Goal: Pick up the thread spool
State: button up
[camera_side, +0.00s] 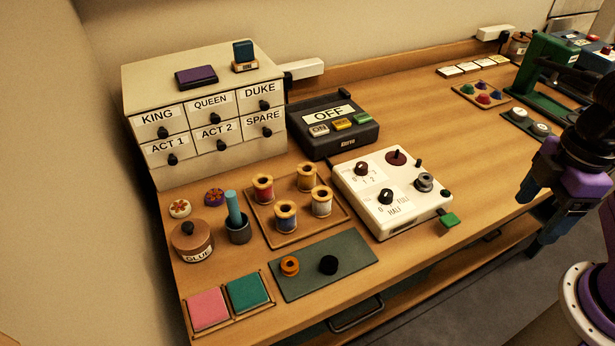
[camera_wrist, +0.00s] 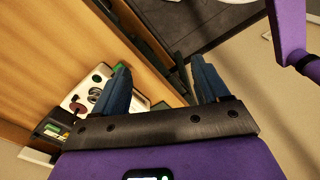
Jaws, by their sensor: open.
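Several thread spools with wooden ends stand upright in a shallow wooden tray (camera_side: 258,222) in the side view. My gripper (camera_side: 533,215) is open and empty at the far right, beyond the table's front edge and well away from the tray. Its blue fingers also show spread apart in the wrist view (camera_wrist: 160,70). No tray spools are seen there.
A white control box (camera_side: 380,226) with knobs stands right of the tray, between it and my gripper. A dark OFF box (camera_side: 346,146) and drawers (camera_side: 222,152) stand behind. A cup (camera_side: 238,232) is left; a green mat (camera_side: 345,252) with two small round pieces is in front.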

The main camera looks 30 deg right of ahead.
notch_tip(320, 180, up, 3)
jog(key=n, duration=0.5)
send_over(309, 174)
jog(key=w, duration=0.1)
jog(key=f, duration=1.2)
jog(key=shift+w+d+f, duration=0.2)
jog(key=shift+w+d, duration=0.05)
jog(key=shift+d, duration=0.15)
jog(key=shift+w+f, duration=0.2)
jog(key=shift+f, duration=2.5)
jog(key=c, duration=1.1)
